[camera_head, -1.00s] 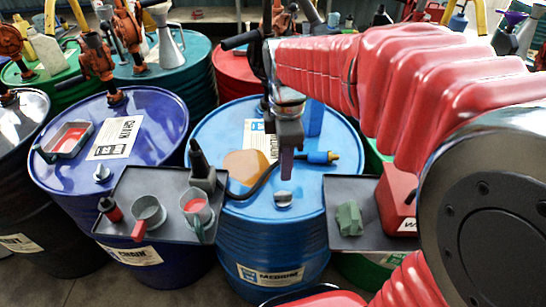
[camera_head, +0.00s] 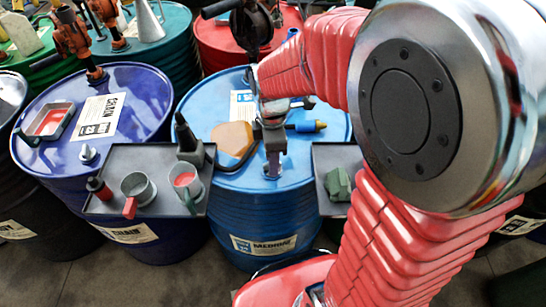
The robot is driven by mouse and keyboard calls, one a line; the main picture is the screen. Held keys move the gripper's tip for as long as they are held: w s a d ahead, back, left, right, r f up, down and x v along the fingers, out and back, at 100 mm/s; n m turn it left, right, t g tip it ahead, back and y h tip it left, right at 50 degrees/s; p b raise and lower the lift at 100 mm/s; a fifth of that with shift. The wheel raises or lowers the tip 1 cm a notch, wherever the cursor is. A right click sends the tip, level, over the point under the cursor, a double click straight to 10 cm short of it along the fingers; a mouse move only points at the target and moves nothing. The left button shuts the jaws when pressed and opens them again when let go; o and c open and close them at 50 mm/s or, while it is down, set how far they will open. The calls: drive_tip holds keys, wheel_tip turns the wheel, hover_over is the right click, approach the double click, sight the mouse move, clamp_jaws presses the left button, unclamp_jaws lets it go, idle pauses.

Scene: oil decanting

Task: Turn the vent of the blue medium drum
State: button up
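The blue medium drum (camera_head: 262,225) stands upright in the middle, with a white label on its side. My gripper (camera_head: 272,172) points down at the near part of the drum's lid. The vent, a small silver cap (camera_head: 272,177), is mostly hidden at the fingertips. The fingers are seen edge-on and overlap, so I cannot tell whether they are around the vent, touching it or just above it, nor how far apart they are.
A dark tray (camera_head: 120,160) with mugs, a small red bottle and a dark bottle overlaps the drum's left. Another tray (camera_head: 335,155) with a green block is at right. A dark-blue drum (camera_head: 150,95) stands at left.

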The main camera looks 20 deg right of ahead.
drive_tip(key=shift+c, duration=0.5)
clamp_jaws()
drive_tip(key=shift+d, duration=0.15)
